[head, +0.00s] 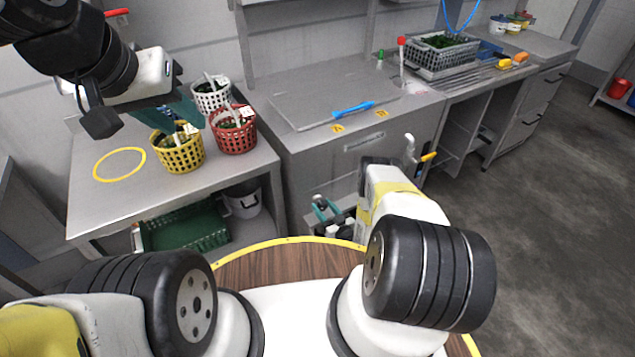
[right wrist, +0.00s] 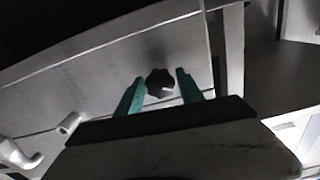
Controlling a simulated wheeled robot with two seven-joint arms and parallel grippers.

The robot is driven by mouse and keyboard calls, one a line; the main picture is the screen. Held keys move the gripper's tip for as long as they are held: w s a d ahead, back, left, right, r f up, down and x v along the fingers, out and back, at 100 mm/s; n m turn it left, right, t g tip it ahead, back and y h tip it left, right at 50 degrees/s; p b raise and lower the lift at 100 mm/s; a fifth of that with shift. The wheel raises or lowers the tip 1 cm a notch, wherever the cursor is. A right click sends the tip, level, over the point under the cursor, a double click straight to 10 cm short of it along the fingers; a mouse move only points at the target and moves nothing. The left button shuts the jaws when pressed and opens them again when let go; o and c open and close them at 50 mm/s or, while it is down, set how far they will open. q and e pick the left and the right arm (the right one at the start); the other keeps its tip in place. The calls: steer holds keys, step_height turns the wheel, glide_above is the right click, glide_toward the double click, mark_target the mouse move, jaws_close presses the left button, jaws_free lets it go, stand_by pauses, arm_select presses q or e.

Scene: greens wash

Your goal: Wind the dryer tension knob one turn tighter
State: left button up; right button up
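A dark, lobed knob (right wrist: 160,83) sits on a grey metal panel (right wrist: 100,70) in the right wrist view. My right gripper (right wrist: 160,77) is open, with its two teal fingers on either side of the knob and a visible gap on each side. How deep the fingertips reach is hard to tell. In the head view the knob cannot be made out; my right arm covers part of the counter front. My left gripper (head: 185,112) is over the left table by the baskets; its finger gap is unclear.
Yellow (head: 178,158), red (head: 234,132) and white (head: 210,97) baskets stand on the left table. A pale hooked pipe (right wrist: 18,155) and a short grey tube (right wrist: 69,123) are near my right gripper. A blue tool (head: 352,108) lies on the counter.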

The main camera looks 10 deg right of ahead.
jaws_close()
steer(key=shift+m, duration=0.4)
steer(key=m, duration=1.1)
steer(key=shift+f, duration=0.1)
steer(key=shift+s, duration=0.1)
stand_by(0.3)
steer(key=shift+o, duration=2.1)
jaws_free()
